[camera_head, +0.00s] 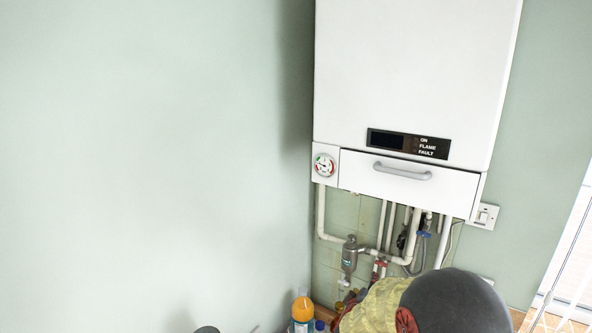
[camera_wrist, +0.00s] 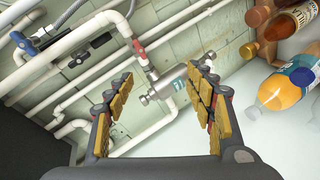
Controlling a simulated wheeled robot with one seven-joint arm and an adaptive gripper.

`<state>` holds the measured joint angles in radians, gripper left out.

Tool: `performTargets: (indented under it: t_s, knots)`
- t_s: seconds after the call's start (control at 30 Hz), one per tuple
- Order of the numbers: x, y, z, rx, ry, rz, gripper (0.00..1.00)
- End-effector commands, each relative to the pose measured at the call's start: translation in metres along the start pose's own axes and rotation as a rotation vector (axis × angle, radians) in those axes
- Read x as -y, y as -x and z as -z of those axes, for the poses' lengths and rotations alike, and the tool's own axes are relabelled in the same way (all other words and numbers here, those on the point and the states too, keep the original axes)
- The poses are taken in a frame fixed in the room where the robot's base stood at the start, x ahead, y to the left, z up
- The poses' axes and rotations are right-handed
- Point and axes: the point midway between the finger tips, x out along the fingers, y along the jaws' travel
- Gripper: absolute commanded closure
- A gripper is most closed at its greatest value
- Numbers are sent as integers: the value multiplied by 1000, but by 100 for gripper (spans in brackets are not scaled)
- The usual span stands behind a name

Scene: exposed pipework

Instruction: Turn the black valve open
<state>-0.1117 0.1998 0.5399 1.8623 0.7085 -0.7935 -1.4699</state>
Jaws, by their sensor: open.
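My gripper (camera_wrist: 163,74) is open in the wrist view, with its two yellow-padded fingers wide apart and nothing between them. A grey metal cylinder fitting (camera_wrist: 163,84) shows beyond the gap, with a red valve handle (camera_wrist: 138,50) on the pipe next to it. A small dark part that may be the black valve (camera_wrist: 101,41) is on the pipework left of the red handle. In the head view a dark part (camera_head: 402,240) sits among the pipes under the boiler. Its handle position is too small to tell.
The white boiler (camera_head: 410,100) hangs above the pipes. A blue-handled valve (camera_head: 424,235) is at their right. An orange bottle (camera_wrist: 280,92) and brown bottles (camera_wrist: 291,24) stand right of my gripper. White pipes (camera_wrist: 70,45) run along the tiled wall to the left.

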Motion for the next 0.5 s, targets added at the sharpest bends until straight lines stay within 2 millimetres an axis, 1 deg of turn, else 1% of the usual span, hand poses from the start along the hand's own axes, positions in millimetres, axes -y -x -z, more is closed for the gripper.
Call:
performTargets:
  t_s: [0.03, 0.1, 0.17, 0.2, 0.27, 0.3, 0.37, 0.47, 0.5]
  knots:
    - [22, 5, -1, -3, -59, 83, 45]
    - [46, 16, 1, 0, -149, 196, 45]
    - [65, 28, 2, 10, -222, 288, 45]
    - [77, 38, 1, 23, -267, 348, 45]
    - [93, 54, 0, 46, -333, 432, 45]
    - [104, 65, -2, 68, -373, 486, 45]
    - [117, 84, -6, 103, -429, 562, 45]
    - [136, 118, -17, 178, -511, 673, 45]
    - [142, 132, -23, 212, -540, 712, 45]
